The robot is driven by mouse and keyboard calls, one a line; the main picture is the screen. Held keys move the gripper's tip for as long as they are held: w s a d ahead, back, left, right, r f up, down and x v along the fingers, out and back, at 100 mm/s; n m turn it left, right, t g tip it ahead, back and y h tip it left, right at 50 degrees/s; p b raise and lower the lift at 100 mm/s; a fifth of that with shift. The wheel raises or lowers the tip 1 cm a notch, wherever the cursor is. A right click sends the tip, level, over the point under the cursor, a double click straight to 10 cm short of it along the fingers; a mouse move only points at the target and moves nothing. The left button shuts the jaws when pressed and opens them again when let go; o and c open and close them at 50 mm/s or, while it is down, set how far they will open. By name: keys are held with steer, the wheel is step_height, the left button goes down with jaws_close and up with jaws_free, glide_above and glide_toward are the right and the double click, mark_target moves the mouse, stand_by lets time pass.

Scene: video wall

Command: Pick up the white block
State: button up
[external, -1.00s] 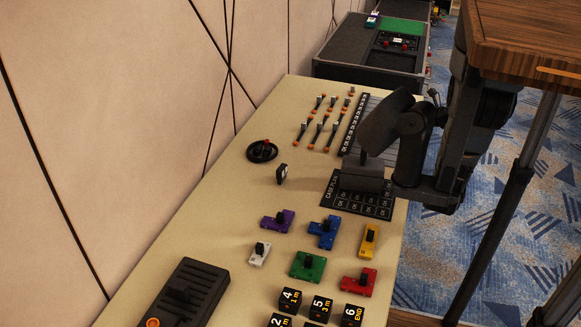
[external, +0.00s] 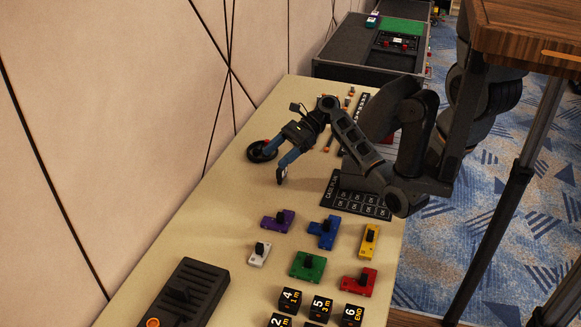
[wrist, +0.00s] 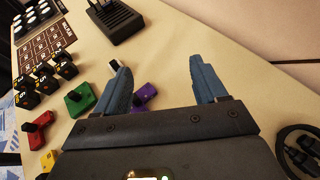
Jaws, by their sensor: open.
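The white block (external: 257,260) is a small flat piece with a black knob, lying on the beige table left of the green block (external: 302,267). In the wrist view, a small white piece (wrist: 113,66), apparently this block, shows beside the left finger, partly hidden by it. My gripper (external: 276,164) is open, with blue fingers, above the table and farther back than the white block.
Purple (external: 274,222), blue (external: 328,230), yellow (external: 368,241) and red (external: 356,284) knobbed blocks lie near the white one. A black box (external: 190,292) and numbered cubes (external: 289,299) are toward the front. A wall bounds the left.

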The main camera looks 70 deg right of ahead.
steer(key=a+n+g+y, duration=0.2)
steer(key=a+n+g, duration=0.1)
steer(key=a, duration=0.7)
steer(key=n+g, duration=0.4)
glide_above(261, 244)
step_height(261, 244, down, 8)
steer(key=f, duration=0.4)
steer(key=shift+w+d+f, duration=0.15)
steer(key=shift+d+f, duration=0.2)
step_height(261, 244, down, 3)
steer(key=shift+r, duration=0.15)
steer(key=shift+x, duration=1.1)
steer(key=shift+a, duration=0.4)
steer(key=shift+c, duration=0.5)
